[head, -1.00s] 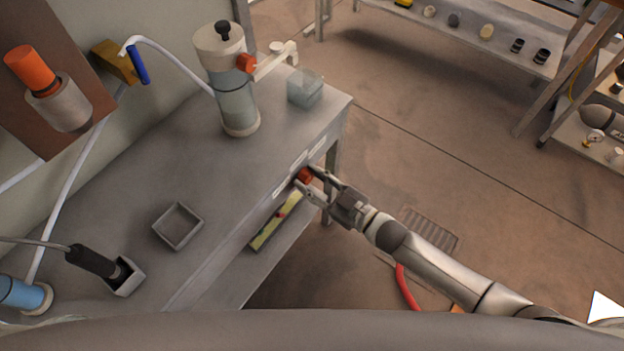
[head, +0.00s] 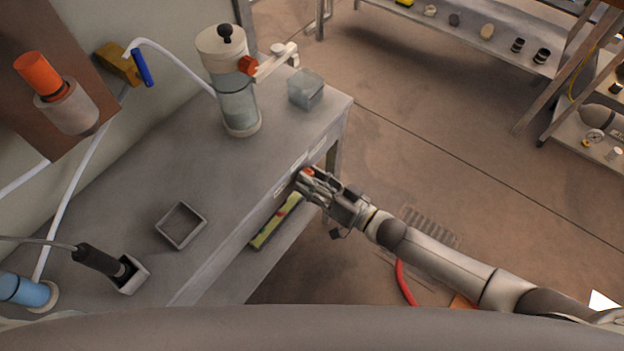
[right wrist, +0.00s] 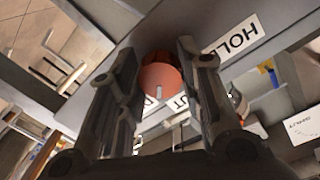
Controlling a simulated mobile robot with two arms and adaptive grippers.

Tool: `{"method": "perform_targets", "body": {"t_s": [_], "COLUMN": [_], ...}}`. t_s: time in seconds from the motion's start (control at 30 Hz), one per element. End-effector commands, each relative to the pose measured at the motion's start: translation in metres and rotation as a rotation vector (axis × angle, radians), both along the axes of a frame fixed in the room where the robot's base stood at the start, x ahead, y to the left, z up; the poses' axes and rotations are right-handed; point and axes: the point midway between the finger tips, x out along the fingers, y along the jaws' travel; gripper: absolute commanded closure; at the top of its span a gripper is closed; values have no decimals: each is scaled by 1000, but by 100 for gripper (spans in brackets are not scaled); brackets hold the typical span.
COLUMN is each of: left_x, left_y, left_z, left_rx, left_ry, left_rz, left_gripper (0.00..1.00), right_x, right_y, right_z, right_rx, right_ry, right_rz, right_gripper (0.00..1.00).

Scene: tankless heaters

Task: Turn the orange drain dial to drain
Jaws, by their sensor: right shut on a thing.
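The orange drain dial (head: 308,171) sits on the front face of the grey bench, mostly hidden by my right gripper (head: 312,182). In the right wrist view the round orange dial (right wrist: 160,78) lies between the two fingers of my right gripper (right wrist: 160,85), which is shut on it. A short pale mark shows on the dial's face, pointing toward the bottom of that picture. A white label reading HOLD (right wrist: 232,36) is beside the dial. Another label is partly hidden behind the dial and a finger. My left gripper is not in view.
The bench top (head: 225,190) carries a clear cylinder (head: 238,110) with a white lid, a clear box (head: 306,92) and an empty grey tray (head: 180,226). A yellow-green strip (head: 275,222) lies below the bench front. Floor right of the bench is mostly open.

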Motion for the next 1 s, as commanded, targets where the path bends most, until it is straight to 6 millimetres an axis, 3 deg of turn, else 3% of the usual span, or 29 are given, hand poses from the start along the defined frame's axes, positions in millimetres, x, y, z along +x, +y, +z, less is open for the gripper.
{"method": "perform_targets", "body": {"t_s": [0.4,1.0], "left_x": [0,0], "left_y": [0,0], "left_z": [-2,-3], "left_rx": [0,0], "left_ry": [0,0], "left_rz": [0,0], "left_gripper": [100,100], "right_x": [0,0], "right_y": [0,0], "right_z": [1,1], "right_rx": [134,163], "right_ry": [183,223], "right_rz": [0,-1], "right_gripper": [90,90]}}
